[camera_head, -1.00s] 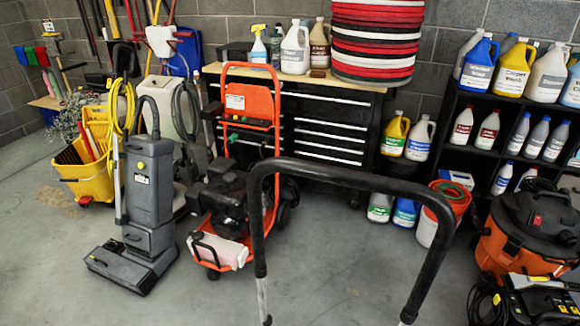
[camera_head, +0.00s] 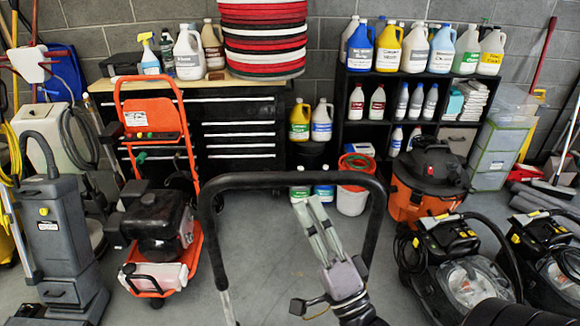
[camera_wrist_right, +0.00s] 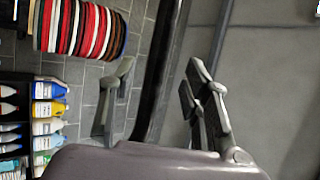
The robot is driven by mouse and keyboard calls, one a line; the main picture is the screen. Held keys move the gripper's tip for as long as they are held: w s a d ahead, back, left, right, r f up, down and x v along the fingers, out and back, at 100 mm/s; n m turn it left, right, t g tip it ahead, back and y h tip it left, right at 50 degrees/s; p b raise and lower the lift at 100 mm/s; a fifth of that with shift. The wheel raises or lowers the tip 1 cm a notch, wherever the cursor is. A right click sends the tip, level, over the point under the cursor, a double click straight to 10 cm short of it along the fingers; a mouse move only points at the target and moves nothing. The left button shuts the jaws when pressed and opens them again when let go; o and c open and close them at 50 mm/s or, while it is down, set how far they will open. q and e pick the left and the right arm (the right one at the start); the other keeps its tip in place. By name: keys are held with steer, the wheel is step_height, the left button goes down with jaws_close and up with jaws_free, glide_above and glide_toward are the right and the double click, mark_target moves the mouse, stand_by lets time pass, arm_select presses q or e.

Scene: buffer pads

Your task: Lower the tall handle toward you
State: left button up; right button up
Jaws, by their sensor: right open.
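The tall handle (camera_head: 290,180) is a black padded U-shaped tube standing upright in the foreground, with a metal lower leg showing at left. My right gripper (camera_head: 309,201) is open inside the loop, its fingertips pointing up just below the top bar in the picture. In the right wrist view the black tube (camera_wrist_right: 163,60) runs between the two open fingers (camera_wrist_right: 159,72); nothing shows them closed on it. I cannot tell how far the tube is from the fingertips. The lower right leg is partly hidden by my arm. My left gripper is not in view.
An orange-framed machine (camera_head: 165,215) and a grey floor machine (camera_head: 60,240) stand at left. An orange-and-black vacuum (camera_head: 425,185) and black machines (camera_head: 465,270) stand at right. A black tool cabinet (camera_head: 235,130) and bottle shelves line the back wall.

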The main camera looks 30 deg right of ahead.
mark_target(295, 184)
steer(key=p+x, duration=0.2)
steer(key=x, duration=0.4)
steer(key=shift+w+r, duration=0.25)
steer(key=shift+w+r+p, duration=0.25)
steer(key=shift+w+p, duration=0.1)
steer(key=shift+w, duration=0.3)
jaws_close()
